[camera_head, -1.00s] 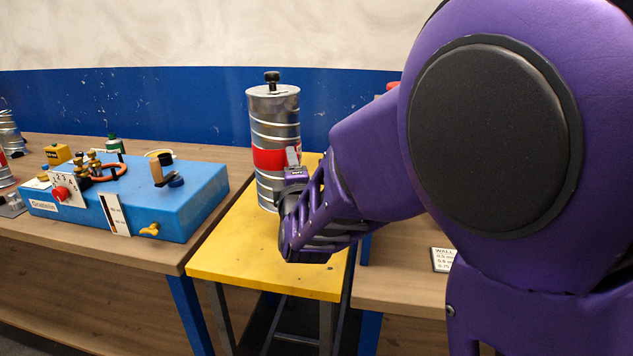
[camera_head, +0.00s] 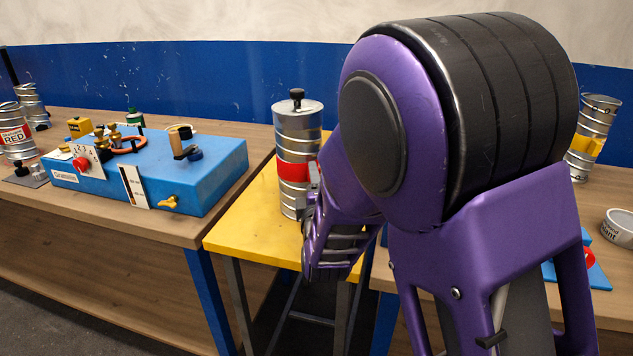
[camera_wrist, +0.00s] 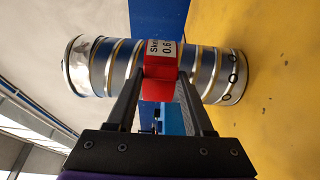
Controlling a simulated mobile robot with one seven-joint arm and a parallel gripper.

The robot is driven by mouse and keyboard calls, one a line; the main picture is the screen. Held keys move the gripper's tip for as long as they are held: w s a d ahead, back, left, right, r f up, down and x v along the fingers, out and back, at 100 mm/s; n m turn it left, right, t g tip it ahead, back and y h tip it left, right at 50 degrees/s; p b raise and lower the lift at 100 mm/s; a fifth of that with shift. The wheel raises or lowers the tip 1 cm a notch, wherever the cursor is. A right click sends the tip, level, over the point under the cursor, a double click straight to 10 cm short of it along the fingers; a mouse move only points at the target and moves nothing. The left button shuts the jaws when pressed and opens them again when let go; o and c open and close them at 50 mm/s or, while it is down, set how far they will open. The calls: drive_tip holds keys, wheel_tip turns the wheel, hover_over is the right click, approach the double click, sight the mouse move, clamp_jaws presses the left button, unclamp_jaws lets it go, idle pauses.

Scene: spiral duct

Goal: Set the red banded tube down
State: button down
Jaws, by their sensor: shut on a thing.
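The red banded tube (camera_head: 298,128) is a ribbed silver cylinder with a red band around its middle and a black knob on top. It is upright over the yellow stand top (camera_head: 245,243). My gripper (camera_head: 314,184) is shut on the tube at the red band, from the near right side. In the wrist view the tube (camera_wrist: 212,62) lies sideways across the picture, with both fingers (camera_wrist: 160,82) at the red band and part of a label showing. Its lower end is close to the yellow surface; I cannot tell whether it touches.
A blue device (camera_head: 200,175) with knobs stands on the left wooden bench, close beside the stand. A yellow-banded tube (camera_head: 592,135) and a short round tin (camera_head: 619,228) are on the right bench. Bare yellow surface shows in front of the tube.

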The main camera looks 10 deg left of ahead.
drive_tip(key=shift+f, duration=0.1)
drive_tip(key=shift+c, duration=1.4)
unclamp_jaws()
